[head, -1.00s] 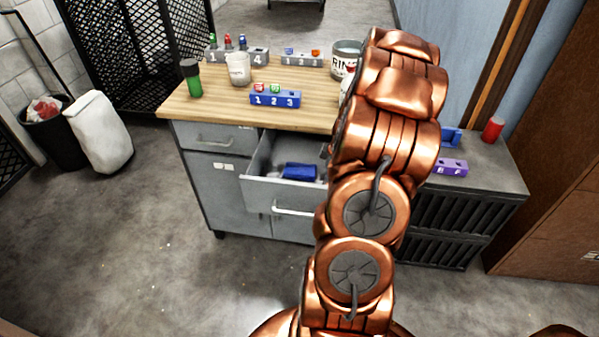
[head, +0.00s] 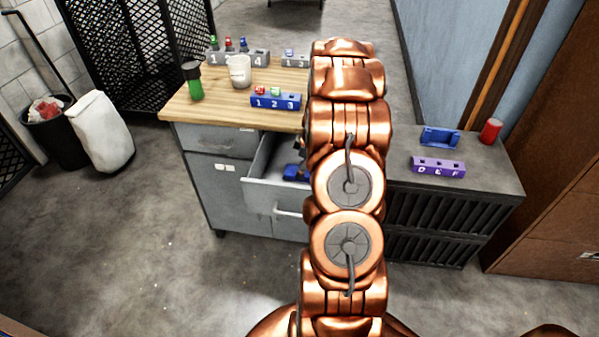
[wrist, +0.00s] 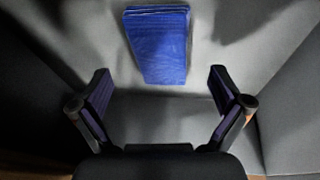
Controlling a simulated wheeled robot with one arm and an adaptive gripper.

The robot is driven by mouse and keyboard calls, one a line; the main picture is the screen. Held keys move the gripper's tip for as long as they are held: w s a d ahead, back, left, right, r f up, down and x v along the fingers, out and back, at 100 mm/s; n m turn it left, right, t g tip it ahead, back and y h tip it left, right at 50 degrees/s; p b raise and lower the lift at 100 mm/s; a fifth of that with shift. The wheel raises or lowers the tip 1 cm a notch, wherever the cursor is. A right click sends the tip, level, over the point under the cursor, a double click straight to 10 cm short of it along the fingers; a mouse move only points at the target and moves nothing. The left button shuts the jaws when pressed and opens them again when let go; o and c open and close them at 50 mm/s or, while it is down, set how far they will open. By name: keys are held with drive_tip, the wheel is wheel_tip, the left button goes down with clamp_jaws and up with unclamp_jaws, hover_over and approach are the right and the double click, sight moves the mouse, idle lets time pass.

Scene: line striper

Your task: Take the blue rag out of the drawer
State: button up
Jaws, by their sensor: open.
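The blue rag (wrist: 158,45) lies folded on the floor of the open drawer (wrist: 220,20). In the wrist view it sits ahead of my gripper (wrist: 160,85), centred between the two fingers and apart from them. My gripper is open and empty, with its fingers spread wide. In the head view a part of the blue rag (head: 293,172) shows inside the drawer (head: 262,185), left of my arm. My arm hides the right part of the drawer and most of the gripper.
The wooden worktop (head: 205,105) above the drawer carries a blue numbered block (head: 275,100), a white cup (head: 239,71) and a green bottle (head: 193,82). A purple lettered block (head: 438,167), a blue holder (head: 440,138) and a red can (head: 490,131) stand on the dark cabinet at right.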

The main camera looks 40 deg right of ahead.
drive_tip(key=shift+p+x, duration=0.35)
drive_tip(key=shift+x, duration=1.4)
drive_tip(key=c, duration=1.2)
